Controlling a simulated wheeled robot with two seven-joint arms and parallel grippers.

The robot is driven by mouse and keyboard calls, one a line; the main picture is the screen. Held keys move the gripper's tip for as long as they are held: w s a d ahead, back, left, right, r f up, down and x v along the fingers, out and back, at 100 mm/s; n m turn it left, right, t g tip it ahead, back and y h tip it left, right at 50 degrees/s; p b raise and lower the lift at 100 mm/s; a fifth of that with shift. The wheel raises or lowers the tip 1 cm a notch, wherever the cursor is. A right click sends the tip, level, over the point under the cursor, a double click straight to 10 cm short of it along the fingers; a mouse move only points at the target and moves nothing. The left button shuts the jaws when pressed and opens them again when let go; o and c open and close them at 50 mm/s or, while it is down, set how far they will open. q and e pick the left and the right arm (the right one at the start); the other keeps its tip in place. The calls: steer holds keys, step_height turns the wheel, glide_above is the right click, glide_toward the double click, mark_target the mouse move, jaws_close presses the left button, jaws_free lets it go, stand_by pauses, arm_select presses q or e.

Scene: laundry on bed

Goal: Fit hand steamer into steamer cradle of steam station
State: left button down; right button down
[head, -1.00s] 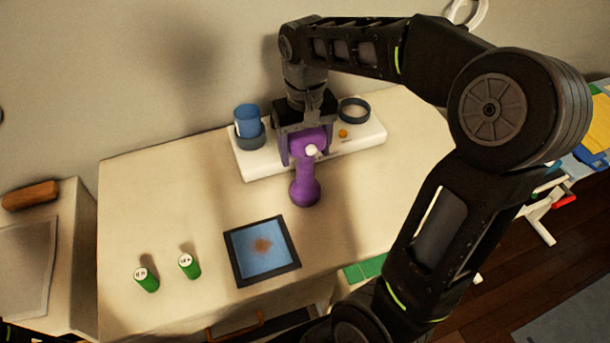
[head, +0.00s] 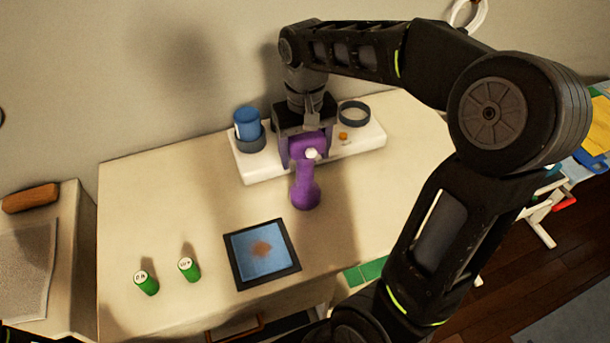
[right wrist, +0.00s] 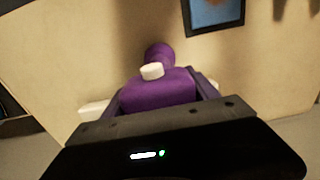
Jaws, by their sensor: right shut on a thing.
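The purple hand steamer (head: 305,190) has a white knob and is held by my right gripper (head: 307,150), which is shut on its body. Its rounded end points toward the front of the table. The steamer also shows in the right wrist view (right wrist: 158,92), between the fingers. The white steam station (head: 362,143) stands at the back of the table, behind and below the gripper. A dark ring (head: 354,113) sits at its right end. The station's middle is hidden by my gripper, so I cannot tell whether the steamer touches it. My left gripper is not in view.
A blue cup (head: 247,122) stands in a dark holder at the station's left end. The table's left middle is clear.

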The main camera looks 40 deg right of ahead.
steer(key=shift+r, duration=0.1)
step_height(320, 180, up, 8)
steer(key=shift+r+p, duration=0.7)
steer(key=shift+p, duration=0.25)
steer(key=shift+r+p, duration=0.3)
steer(key=shift+f, duration=0.1)
